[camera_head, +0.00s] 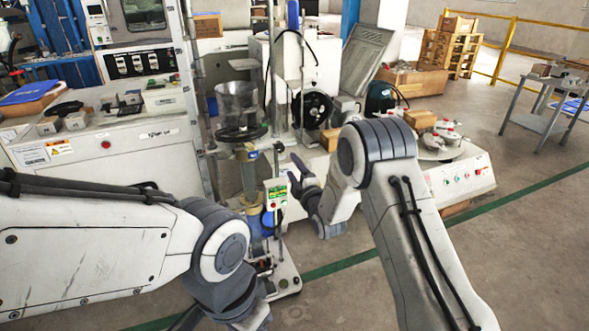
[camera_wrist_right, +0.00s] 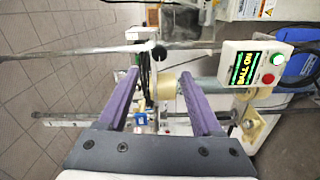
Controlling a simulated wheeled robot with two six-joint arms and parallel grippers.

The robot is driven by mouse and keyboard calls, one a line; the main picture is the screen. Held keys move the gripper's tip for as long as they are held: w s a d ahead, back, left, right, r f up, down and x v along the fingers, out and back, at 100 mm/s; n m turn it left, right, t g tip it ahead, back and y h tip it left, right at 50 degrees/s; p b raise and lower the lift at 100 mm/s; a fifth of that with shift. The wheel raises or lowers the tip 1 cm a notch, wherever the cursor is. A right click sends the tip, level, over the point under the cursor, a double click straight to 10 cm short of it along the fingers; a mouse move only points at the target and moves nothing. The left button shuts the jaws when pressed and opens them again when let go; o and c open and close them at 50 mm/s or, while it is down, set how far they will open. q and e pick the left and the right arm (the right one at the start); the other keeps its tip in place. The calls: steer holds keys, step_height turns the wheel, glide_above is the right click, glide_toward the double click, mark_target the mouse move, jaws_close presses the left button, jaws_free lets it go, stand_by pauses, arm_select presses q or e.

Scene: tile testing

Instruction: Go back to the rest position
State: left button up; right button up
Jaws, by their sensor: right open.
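My right arm comes in from the right in the head view. Its gripper (camera_head: 298,172) is beside the small control box (camera_head: 277,193) on the test stand, just to the right of it. In the right wrist view the gripper's two purple fingers (camera_wrist_right: 160,78) are spread apart with nothing held between them. The control box (camera_wrist_right: 253,65) there has a lit display reading "BALL ON", a green button and a red button, and it is to the right of the fingers. My left arm shows at the lower left of the head view; its gripper is out of the picture.
The test stand has a clear cylinder (camera_head: 237,103) and vertical rods close to my right gripper. A white cabinet (camera_head: 110,150) stands at left. A round-topped machine (camera_head: 460,180) is behind my right arm. Open floor (camera_head: 545,225) lies to the right.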

steer(key=shift+s+d, duration=0.15)
steer(key=shift+s, duration=0.35)
